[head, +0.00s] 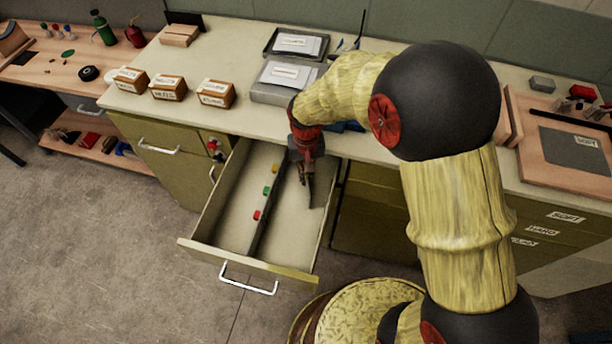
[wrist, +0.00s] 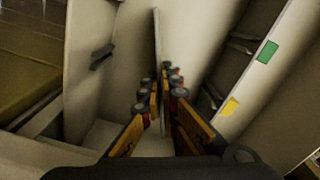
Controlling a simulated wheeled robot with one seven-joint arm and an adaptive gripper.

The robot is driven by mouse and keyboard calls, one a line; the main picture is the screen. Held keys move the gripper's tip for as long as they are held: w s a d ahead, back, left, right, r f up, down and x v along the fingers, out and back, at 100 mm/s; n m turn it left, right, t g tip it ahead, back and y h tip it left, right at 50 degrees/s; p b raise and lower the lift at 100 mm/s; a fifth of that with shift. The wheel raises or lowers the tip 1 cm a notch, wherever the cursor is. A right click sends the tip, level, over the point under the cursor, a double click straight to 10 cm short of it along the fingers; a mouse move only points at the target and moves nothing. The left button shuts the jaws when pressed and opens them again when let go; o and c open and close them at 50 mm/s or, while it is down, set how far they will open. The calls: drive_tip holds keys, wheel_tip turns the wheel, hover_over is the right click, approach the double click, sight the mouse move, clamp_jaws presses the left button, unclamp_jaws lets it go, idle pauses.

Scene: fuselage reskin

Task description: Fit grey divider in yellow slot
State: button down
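My gripper (head: 307,185) reaches down into the open drawer, right of its middle. In the wrist view its orange-and-dark fingers (wrist: 162,88) sit close on both sides of a thin grey divider (wrist: 157,45), seen nearly edge-on. They appear shut on it. A yellow marker (head: 275,169) lies towards the drawer's back and also shows in the wrist view (wrist: 230,106). A green marker (head: 266,190) and a red marker (head: 257,215) follow towards the front. Dark slot fittings (wrist: 211,95) show beside the markers.
The drawer (head: 222,212) is pulled out, with walls on both sides of my gripper. A dark strip (head: 264,225) runs along it between the markers and my gripper. Labelled boxes (head: 216,93) and grey trays (head: 272,97) stand on the worktop above.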

drive_tip(key=shift+r, duration=0.15)
drive_tip(key=shift+f, duration=0.2)
drive_tip(key=c, duration=2.1)
unclamp_jaws()
drive_tip(key=shift+o, duration=0.3)
drive_tip(key=shift+r, duration=0.1)
